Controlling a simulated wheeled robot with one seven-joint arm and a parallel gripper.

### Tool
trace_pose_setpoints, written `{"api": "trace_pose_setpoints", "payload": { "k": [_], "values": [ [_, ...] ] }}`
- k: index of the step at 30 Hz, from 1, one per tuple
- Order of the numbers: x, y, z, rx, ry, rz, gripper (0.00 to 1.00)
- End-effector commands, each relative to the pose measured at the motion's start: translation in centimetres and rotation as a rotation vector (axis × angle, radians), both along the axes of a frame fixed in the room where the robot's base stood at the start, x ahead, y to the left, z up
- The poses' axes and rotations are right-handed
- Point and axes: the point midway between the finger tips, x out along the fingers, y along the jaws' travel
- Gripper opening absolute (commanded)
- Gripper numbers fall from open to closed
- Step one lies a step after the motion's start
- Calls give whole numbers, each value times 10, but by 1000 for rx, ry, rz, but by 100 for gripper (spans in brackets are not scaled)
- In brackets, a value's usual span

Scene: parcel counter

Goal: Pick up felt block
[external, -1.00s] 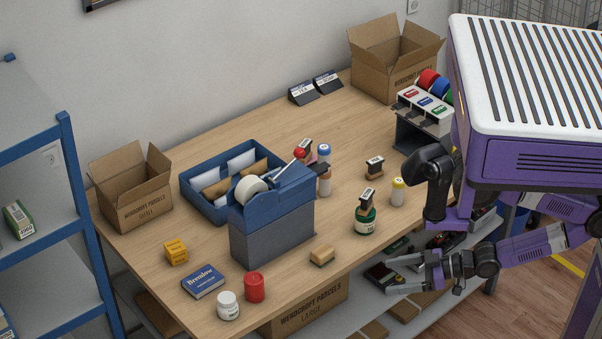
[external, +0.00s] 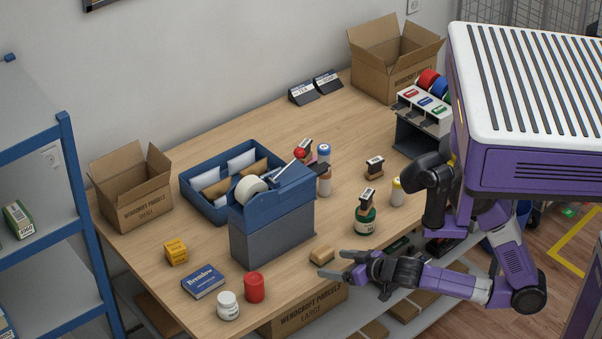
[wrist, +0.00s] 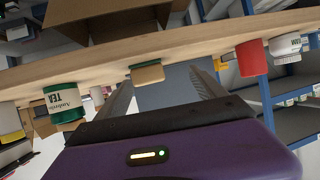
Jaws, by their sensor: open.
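The felt block (external: 322,255) is a small tan block with a dark green underside, lying near the front edge of the table. It also shows in the wrist view (wrist: 147,73), upside down, between the fingers and beyond them. My gripper (external: 337,265) is open and empty, with its fingers pointing left at the table's front edge, just in front of the block and apart from it. In the wrist view my gripper (wrist: 164,88) has its two fingers spread wide.
A blue tape dispenser on a grey base (external: 272,235) stands left of the block. A red cylinder (external: 254,287) and white jar (external: 228,305) stand at the front left. A lower shelf with boxes lies under the table (external: 150,235).

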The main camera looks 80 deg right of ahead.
Motion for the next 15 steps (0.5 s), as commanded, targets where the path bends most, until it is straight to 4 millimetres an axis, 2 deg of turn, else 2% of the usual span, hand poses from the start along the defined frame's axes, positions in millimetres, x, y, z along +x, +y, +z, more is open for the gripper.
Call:
{"api": "trace_pose_setpoints", "payload": {
  "k": [1, 5, 7, 10, 15],
  "values": [
    [6, -11, 4, -3, -12, -48, 80],
    [11, -30, 10, -4, -29, -141, 80],
    [12, -28, 3, -24, -15, -128, 80],
    [16, -29, 2, -40, -8, -117, 80],
    [28, -40, -3, -43, -8, -114, 80]
  ]
}}
